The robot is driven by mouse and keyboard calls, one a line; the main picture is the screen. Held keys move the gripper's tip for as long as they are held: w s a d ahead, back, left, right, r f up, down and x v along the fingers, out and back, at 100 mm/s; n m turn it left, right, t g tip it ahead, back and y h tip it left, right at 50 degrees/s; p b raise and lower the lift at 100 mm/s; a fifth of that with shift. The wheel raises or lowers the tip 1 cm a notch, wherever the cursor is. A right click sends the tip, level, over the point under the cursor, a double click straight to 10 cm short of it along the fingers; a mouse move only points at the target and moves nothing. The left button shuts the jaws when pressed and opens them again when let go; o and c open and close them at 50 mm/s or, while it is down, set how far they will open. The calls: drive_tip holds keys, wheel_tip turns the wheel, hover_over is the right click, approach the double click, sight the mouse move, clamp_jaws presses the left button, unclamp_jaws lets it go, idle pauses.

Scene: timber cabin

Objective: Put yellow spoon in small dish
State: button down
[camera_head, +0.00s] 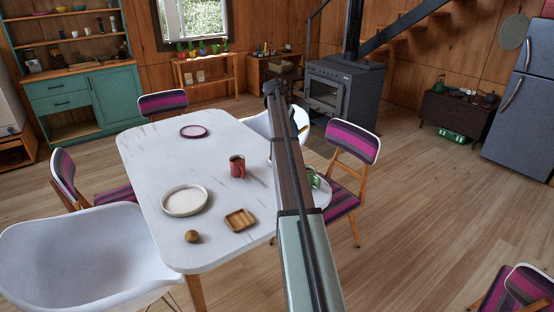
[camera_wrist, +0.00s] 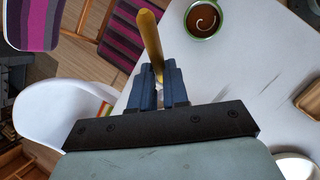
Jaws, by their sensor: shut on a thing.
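A yellow spoon (camera_wrist: 150,42) is in my gripper (camera_wrist: 160,82) in the wrist view, its yellow length sticking out beyond the dark blue fingers. The fingers are shut on it. A small plum-rimmed plate (camera_head: 193,131) lies toward the far end. Which one is the small dish is not certain.
The white table (camera_head: 215,145) also bears a red mug (camera_head: 237,168), a large pale plate (camera_head: 185,200) and a round brown thing (camera_head: 192,236). A green mug (camera_head: 313,180) of brown drink is at the right side. Chairs surround the table; its middle has bare room.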

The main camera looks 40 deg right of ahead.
drive_tip(key=s+d+f+m+t+y, duration=0.1)
drive_tip(key=s+d+f+t+y, duration=0.1)
drive_tip(key=d+f, duration=0.35)
drive_tip(key=w+a+m+t+y, duration=0.1)
drive_tip(key=w+a+m+t, duration=0.1)
drive_tip(key=w+a+m, duration=0.3)
drive_tip(key=w+m+t+y, duration=0.1)
drive_tip(key=w+m+t, duration=0.15)
drive_tip(key=w, duration=0.45)
drive_tip(key=shift+n+t+y, duration=0.25)
drive_tip(key=shift+y, duration=0.05)
drive_tip(key=shift+f, duration=5.05)
drive_tip(key=shift+f, duration=0.65)
drive_tip(key=c, duration=1.1)
unclamp_jaws()
drive_tip(key=shift+r, duration=0.1)
